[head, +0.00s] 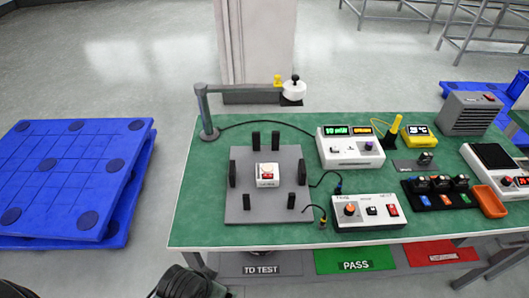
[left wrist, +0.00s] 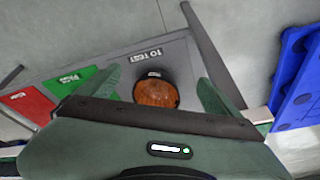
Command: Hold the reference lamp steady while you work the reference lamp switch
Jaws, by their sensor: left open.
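A grey post with a swing arm (head: 235,88) stands at the bench's far left corner. A white round head with a black knob (head: 293,87) is at its end and looks like the reference lamp. The head hangs past the bench's far edge; nothing holds it. I cannot tell which control is the lamp's switch. My left gripper (left wrist: 143,80) is open and empty, low in the left wrist view, with an orange-brown round object (left wrist: 155,93) showing beyond and between its fingers. My right gripper is not in view.
The green bench (head: 205,215) carries a grey fixture plate (head: 240,205), a white unit with displays (head: 350,150), a knob box (head: 367,210) and an orange tray (head: 488,203). Blue pallets (head: 70,175) lie to the left. The PASS mat (head: 355,262) is below the front edge.

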